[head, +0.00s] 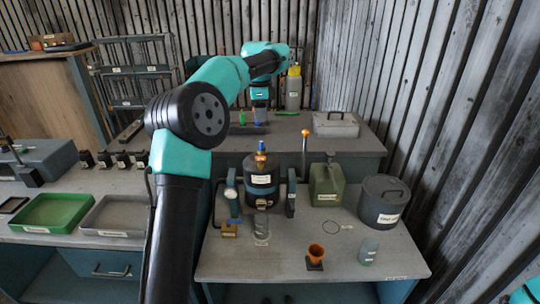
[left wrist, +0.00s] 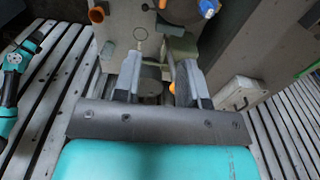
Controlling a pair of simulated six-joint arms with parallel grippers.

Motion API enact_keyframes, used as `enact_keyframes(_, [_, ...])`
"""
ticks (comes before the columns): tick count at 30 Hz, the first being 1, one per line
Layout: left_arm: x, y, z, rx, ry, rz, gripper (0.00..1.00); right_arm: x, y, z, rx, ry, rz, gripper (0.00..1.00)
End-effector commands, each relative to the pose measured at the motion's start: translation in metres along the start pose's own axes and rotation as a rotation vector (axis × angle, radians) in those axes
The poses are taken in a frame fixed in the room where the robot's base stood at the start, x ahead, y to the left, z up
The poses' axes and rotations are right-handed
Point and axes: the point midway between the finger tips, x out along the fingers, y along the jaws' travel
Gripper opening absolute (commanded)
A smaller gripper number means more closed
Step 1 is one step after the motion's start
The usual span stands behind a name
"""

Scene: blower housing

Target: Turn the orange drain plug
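The black blower housing (head: 262,188) stands upright on the near workbench between two grey-blue side supports, with a gold and blue fitting on top. I cannot pick out the orange drain plug with certainty. A small orange piece (left wrist: 173,88) shows beside the right-hand finger in the left wrist view, and I cannot tell what it is. My left gripper (head: 261,104) hangs above and behind the housing in the head view. In the left wrist view its two fingers (left wrist: 160,68) are apart, and I see nothing clasped. My right gripper is out of view.
A green can (head: 326,184) and a dark lidded pot (head: 383,201) stand right of the housing. A rod with an orange knob (head: 305,133) rises behind it. Green and grey trays lie left.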

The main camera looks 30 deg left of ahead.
Motion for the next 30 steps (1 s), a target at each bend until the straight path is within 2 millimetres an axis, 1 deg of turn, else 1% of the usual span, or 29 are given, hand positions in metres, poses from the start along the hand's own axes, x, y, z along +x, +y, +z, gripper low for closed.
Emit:
enact_keyframes(1, [-0.003,-0.003,0.005,0.009,-0.020,-0.001,0.38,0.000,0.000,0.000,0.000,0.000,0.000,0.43])
enact_keyframes(4, [-0.007,-0.005,0.010,0.020,-0.040,0.000,0.38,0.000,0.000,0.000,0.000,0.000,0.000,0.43])
enact_keyframes(13, [-0.006,-0.004,0.010,0.021,-0.039,0.000,0.38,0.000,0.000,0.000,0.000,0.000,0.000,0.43])
enact_keyframes(17, [-0.001,-0.004,0.010,0.020,-0.039,0.000,0.38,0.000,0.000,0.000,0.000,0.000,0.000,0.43])
enact_keyframes(23, [0.020,-0.004,0.011,0.021,-0.040,0.002,0.38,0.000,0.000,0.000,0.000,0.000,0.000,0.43])
enact_keyframes(30, [0.060,-0.004,0.013,0.020,-0.040,0.003,0.38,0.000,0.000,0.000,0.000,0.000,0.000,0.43])
